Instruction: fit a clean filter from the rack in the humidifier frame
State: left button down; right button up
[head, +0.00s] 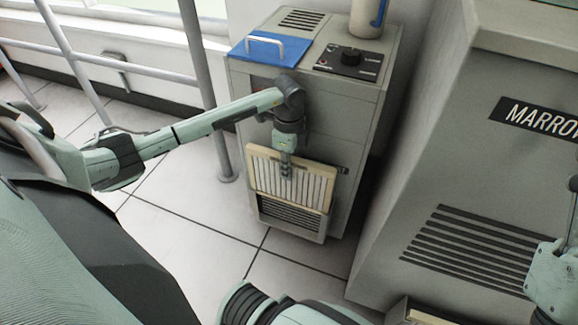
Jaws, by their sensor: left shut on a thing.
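A pleated filter (315,188) with a cream frame and pale pleats stands nearly upright at the lower front of the grey humidifier cabinet (305,120). My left gripper (286,172) comes down from above and is shut on the filter near its upper middle. Below the filter shows a frame with dark slats (290,216); the filter covers its upper part. I cannot tell whether the filter is seated in the frame or just in front of it. My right gripper (549,306) is at the lower right edge, cut off, its fingers unclear. No rack is clearly visible.
A large grey machine (455,150) stands close at right. A cream-edged object (430,316) shows at the bottom. A railing (195,50) is at left.

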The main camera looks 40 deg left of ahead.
aim_at(289, 194)
pick_arm(q)
jog(key=shift+f+b, duration=0.55)
jog(key=shift+f, duration=0.9)
jog(key=shift+f+b, duration=0.6)
jog(key=shift+f, duration=1.05)
jog(key=shift+f+b, duration=0.65)
jog(key=shift+f, duration=0.85)
jog(key=shift+f+b, duration=0.6)
jog(key=shift+f, duration=0.85)
